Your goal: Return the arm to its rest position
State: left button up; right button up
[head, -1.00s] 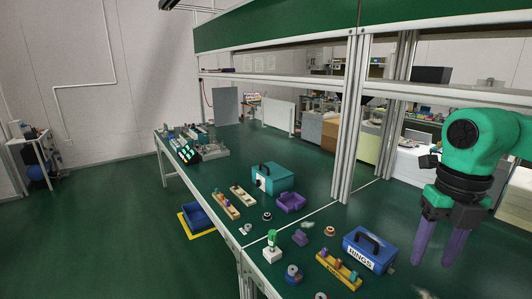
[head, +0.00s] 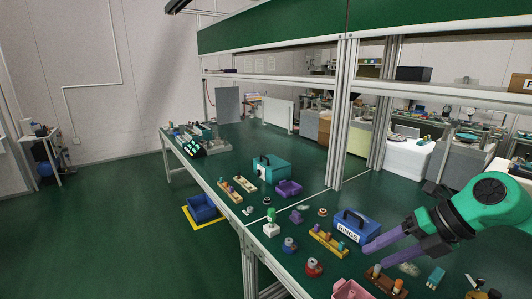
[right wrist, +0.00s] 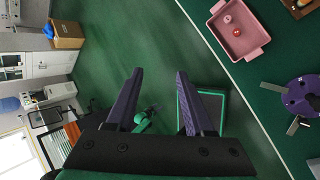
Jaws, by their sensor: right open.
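My right arm, green with a dark wrist, comes in from the right edge of the head view. Its right gripper (head: 371,257) has purple fingers that point left, above the bench, close to the blue RINGS box (head: 356,227). The jaws are apart with nothing between them. In the right wrist view the gripper (right wrist: 160,74) also shows open and empty, with green floor beyond the fingers. My left arm and left gripper are not in view.
On the green bench (head: 328,199) are a yellow peg block (head: 328,243), a brown peg block (head: 384,281), a pink tray (head: 350,290) and a teal box (head: 271,167). A metal post (head: 342,120) stands behind. The floor at left (head: 110,220) is clear.

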jog(key=w+d+f+m+t+y, duration=0.15)
jog(key=w+m+t, duration=0.35)
jog(key=m+t, duration=0.55)
jog(key=s+d+f+m+h, duration=0.2)
jog(key=d+f+m+h, duration=0.6)
jog(key=m, duration=0.4)
jog(key=s+a+f+m+g+h, duration=0.3)
jog(key=s+f+m+g, duration=0.4)
jog(key=s+f, duration=0.55)
jog(key=s+a+f+m+g+y, duration=0.25)
jog(key=s+a+f+g, duration=0.2)
jog(key=s+a, duration=0.3)
notch_tip(320, 180, down, 33)
jog(key=b, duration=1.2)
jog(key=s+d+f+n+g+b, duration=0.1)
jog(key=s+f+b, duration=0.5)
jog(key=f, duration=0.7)
jog(key=s+d+f+g+b, duration=0.1)
jog(key=s+f+b, duration=0.3)
jog(key=s+f, duration=0.65)
notch_tip(320, 180, up, 13)
jog(key=s+d+p, duration=0.1)
jog(key=s+p, duration=0.1)
jog(key=p, duration=1.4)
jog(key=shift+p, duration=0.35)
